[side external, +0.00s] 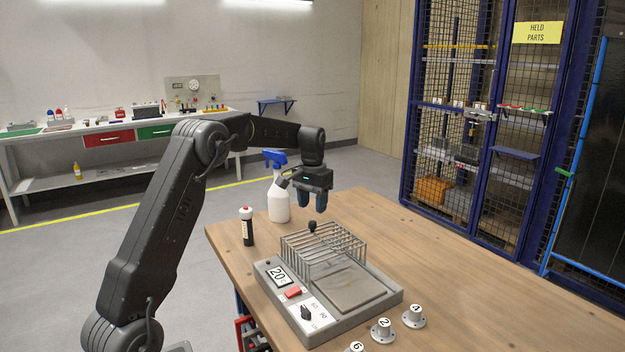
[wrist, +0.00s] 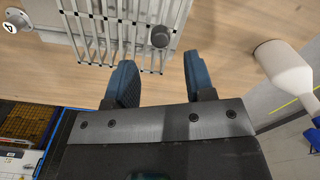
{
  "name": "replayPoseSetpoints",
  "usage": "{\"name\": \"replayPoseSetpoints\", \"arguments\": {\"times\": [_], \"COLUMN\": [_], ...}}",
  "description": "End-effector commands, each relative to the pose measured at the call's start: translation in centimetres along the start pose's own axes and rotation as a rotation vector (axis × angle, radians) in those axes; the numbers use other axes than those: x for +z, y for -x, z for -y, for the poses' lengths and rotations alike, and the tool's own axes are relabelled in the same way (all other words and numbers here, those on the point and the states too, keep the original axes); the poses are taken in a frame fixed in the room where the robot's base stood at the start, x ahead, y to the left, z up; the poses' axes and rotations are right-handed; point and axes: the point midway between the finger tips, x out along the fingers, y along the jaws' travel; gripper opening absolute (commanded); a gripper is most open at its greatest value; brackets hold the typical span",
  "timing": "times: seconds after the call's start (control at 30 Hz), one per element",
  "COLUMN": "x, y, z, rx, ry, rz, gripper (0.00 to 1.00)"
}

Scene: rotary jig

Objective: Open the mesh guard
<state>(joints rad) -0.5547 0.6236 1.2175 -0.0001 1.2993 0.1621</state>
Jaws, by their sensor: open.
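The mesh guard (side external: 335,245) is a grey wire cage on the back part of the grey jig (side external: 340,318); it also shows at the top of the wrist view (wrist: 105,28). A dark round knob (side external: 312,226) sits on the guard's upper edge, and shows in the wrist view (wrist: 160,36) just beyond the fingertips. My gripper (side external: 313,208) points down above the knob, apart from it. Its blue fingers (wrist: 160,68) are open with nothing between them. A flat plate (side external: 352,288) shows in front of the wires.
A white spray bottle (side external: 279,202) with a blue head stands behind my gripper. A dark bottle with a white and red cap (side external: 247,228) stands left of the jig. Several numbered knobs, including 2 (side external: 382,330) and 4 (side external: 414,316), stand in front. The table's right side (side external: 480,290) is clear.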

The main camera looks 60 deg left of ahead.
Motion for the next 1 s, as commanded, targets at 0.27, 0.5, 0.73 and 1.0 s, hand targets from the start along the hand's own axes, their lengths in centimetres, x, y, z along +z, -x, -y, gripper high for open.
{"name": "replayPoseSetpoints", "arguments": {"times": [0.27, 0.5, 0.73, 1.0], "x": [0.0, 0.0, 0.0, 0.0], "y": [5.9, 8.2, 8.4, 8.4], "z": [0.0, 0.0, 0.0, 0.0], "rx": [0.0, 0.0, 0.0, 0.0], "ry": [0.0, 0.0, 0.0, 0.0], "rz": [-0.003, -0.001, 0.0, 0.0], "gripper": [0.49, 0.49, 0.49, 0.49]}}
